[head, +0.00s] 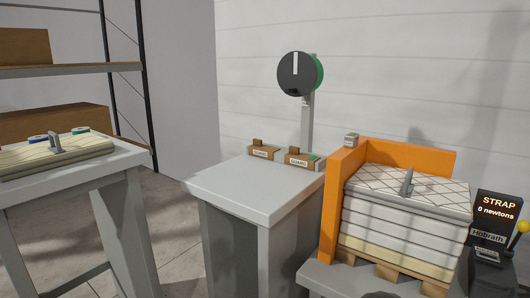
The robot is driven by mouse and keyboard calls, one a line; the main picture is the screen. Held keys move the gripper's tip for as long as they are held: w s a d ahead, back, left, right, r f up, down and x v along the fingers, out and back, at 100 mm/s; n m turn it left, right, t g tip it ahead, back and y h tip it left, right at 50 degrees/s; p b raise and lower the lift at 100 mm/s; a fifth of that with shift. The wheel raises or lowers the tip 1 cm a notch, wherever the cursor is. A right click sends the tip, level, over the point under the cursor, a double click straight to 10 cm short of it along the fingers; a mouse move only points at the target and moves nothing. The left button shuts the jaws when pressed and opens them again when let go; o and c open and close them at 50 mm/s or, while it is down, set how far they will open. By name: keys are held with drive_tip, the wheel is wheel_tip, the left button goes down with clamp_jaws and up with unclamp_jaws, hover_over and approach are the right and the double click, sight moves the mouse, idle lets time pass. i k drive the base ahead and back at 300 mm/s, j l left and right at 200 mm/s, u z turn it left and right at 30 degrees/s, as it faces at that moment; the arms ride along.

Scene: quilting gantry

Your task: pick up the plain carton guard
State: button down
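Two small brown carton guards, each with a white label that seems to read GUARD, lie at the back edge of a grey-white pedestal table (248,192) in the head view. The left carton guard (264,153) is all brown apart from its label and has a small block standing up at its left end. The right carton guard (299,160) has a similar block and a green patch at its right end. The two sit close together with a small gap. My gripper is not in view.
A round dark dial with a green back (299,73) stands on a post behind the guards. Right is an orange corner frame (347,184) around stacked quilted panels, beside a STRAP readout (497,206). Left is another table (85,180). The pedestal's front top is clear.

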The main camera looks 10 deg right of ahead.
sight(258, 150)
drive_tip(key=z, duration=0.45)
drive_tip(key=j+z, duration=0.45)
drive_tip(key=i+j+z, duration=0.1)
drive_tip(key=j+z, duration=0.6)
drive_tip(key=z, duration=0.15)
drive_tip(key=k, duration=0.05)
